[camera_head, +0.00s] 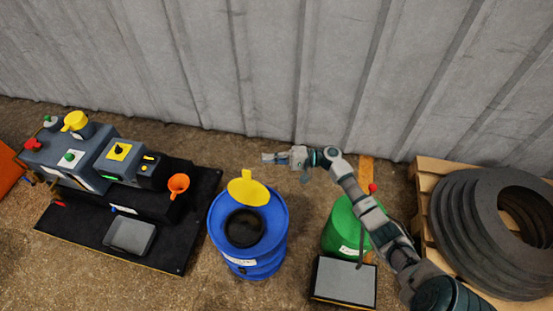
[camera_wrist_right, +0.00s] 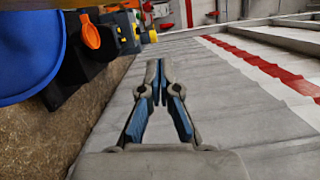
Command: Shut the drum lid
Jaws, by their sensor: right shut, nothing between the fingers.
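The blue drum (camera_head: 247,262) stands upright on the floor in the middle of the head view. Its yellow lid (camera_head: 249,191) stands tilted up at the far side of the dark round opening (camera_head: 244,228), so the drum is open. My right gripper (camera_head: 268,158) is up and to the right of the lid, apart from it, with its fingers pointing left. In the wrist view the right gripper (camera_wrist_right: 160,80) is shut and empty. Part of the blue drum (camera_wrist_right: 25,50) shows at the upper left there. My left gripper is not in view.
A machine on a black base (camera_head: 180,235) with an orange funnel (camera_head: 178,184) stands left of the drum. A green drum (camera_head: 343,232) and a grey-topped box (camera_head: 344,282) are under my right arm. A pallet with dark rings (camera_head: 455,235) is at right. A corrugated wall (camera_head: 260,60) runs behind.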

